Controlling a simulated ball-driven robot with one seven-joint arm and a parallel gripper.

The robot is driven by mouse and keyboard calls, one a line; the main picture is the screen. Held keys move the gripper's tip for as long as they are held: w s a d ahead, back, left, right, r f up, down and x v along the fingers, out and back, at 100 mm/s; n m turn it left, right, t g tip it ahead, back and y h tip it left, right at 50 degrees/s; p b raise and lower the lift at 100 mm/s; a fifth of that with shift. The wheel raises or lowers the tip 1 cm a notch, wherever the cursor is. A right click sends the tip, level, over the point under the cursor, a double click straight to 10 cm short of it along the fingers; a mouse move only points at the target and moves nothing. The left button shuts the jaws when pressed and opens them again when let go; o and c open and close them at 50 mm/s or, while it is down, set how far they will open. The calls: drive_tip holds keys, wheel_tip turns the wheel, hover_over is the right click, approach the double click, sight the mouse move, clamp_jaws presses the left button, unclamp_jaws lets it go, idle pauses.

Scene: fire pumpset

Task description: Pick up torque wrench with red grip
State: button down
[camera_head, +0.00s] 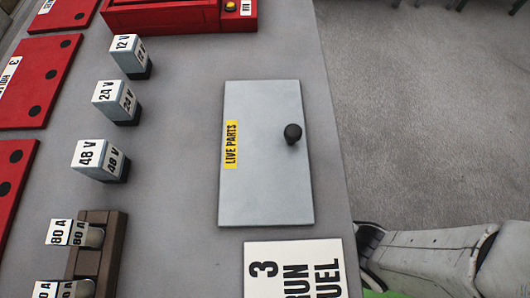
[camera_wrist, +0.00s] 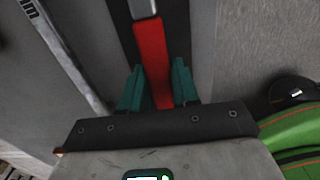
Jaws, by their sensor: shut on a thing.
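The torque wrench with the red grip (camera_wrist: 153,62) shows in the wrist view, its red handle running between the green fingers and its grey metal shaft going up out of the picture. My gripper (camera_wrist: 158,85) is shut on the red grip, one finger on each side. The wrench's head is out of view, and the lower end of the grip is hidden behind my gripper's body. In the head view neither the wrench nor my gripper's fingers show; only part of my arm is at the lower right.
In the head view, a grey panel marked LIVE PARTS (camera_head: 265,185) with a black knob (camera_head: 293,133) lies on the grey surface. Blocks marked 12 V (camera_head: 131,56), 24 V (camera_head: 116,101) and 48 V (camera_head: 101,159) stand to its left. A RUN FUEL sign (camera_head: 294,270) is below. Floor (camera_head: 430,110) is clear at right.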

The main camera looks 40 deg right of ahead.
drive_tip(key=s+d+r+p, duration=0.2)
drive_tip(key=s+r+p, duration=0.5)
drive_tip(key=s+r, duration=0.5)
drive_tip(key=shift+s+d, duration=0.2)
drive_tip(key=shift+s, duration=0.7)
